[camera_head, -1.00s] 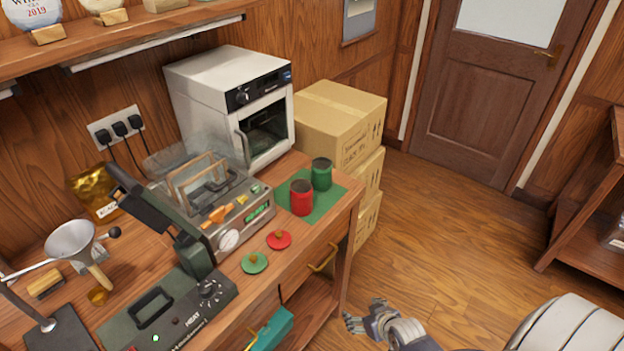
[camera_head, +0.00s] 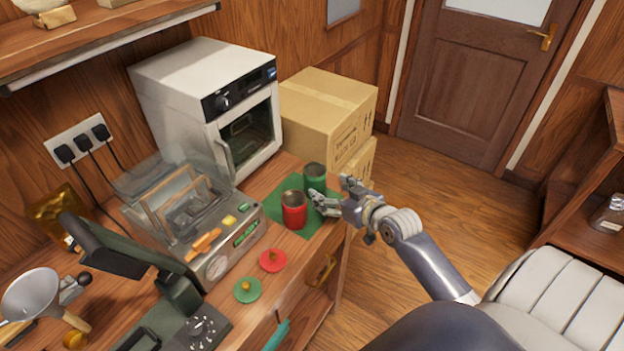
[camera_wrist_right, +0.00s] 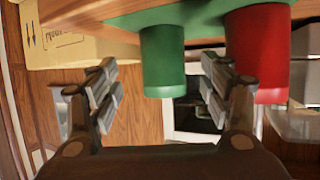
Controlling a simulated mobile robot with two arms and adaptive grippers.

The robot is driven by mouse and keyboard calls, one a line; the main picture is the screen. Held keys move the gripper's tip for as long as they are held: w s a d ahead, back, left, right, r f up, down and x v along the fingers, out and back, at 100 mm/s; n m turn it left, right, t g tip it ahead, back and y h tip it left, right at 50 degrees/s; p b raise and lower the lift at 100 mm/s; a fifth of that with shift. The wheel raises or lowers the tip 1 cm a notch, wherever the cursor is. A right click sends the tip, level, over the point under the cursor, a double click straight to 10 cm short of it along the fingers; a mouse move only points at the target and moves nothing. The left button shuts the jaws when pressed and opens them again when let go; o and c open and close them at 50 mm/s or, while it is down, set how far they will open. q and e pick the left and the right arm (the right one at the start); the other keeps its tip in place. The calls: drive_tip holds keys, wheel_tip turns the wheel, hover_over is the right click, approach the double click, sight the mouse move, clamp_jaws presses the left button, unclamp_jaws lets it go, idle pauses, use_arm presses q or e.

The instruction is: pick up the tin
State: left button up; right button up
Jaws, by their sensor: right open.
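A green tin (camera_head: 315,178) and a red tin (camera_head: 294,213) stand upright and open-topped on a green mat (camera_head: 310,223) at the bench's right end. My right gripper (camera_head: 333,192) is open and empty at the right side of the green tin. In the right wrist view, which looks upside down, the green tin (camera_wrist_right: 163,60) shows ahead between the two spread fingers (camera_wrist_right: 158,88). The red tin (camera_wrist_right: 258,55) is just beyond the right finger there. Whether a finger touches either tin I cannot tell. My left gripper is not in view.
A red lid (camera_head: 273,260) and a green lid (camera_head: 248,290) lie on the bench in front of the tins. A white oven (camera_head: 180,95) stands behind, with cardboard boxes (camera_head: 325,110) beside it. A machine with a clear cover (camera_head: 190,215) is to the left.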

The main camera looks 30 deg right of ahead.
sight(322, 186)
drive_tip(key=x, duration=0.3)
drive_tip(key=shift+w+a, duration=0.1)
drive_tip(key=shift+w, duration=0.05)
drive_tip(key=shift+w+f+p, duration=0.1)
drive_tip(key=shift+w+p, duration=0.25)
drive_tip(key=shift+p, duration=0.1)
drive_tip(key=x, duration=0.3)
drive_tip(key=shift+a+p, duration=0.1)
drive_tip(key=shift+p, duration=0.2)
drive_tip(key=shift+w+f, duration=0.2)
drive_tip(key=shift+w, duration=0.1)
drive_tip(key=shift+w+f, duration=0.1)
drive_tip(key=shift+w, duration=0.05)
drive_tip(key=shift+c, duration=0.2)
drive_tip(key=c, duration=0.9)
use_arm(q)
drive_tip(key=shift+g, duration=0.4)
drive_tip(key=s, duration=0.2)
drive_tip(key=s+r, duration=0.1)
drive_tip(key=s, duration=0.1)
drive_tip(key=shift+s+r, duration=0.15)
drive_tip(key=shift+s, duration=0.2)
use_arm(e)
drive_tip(key=shift+c, duration=1.1)
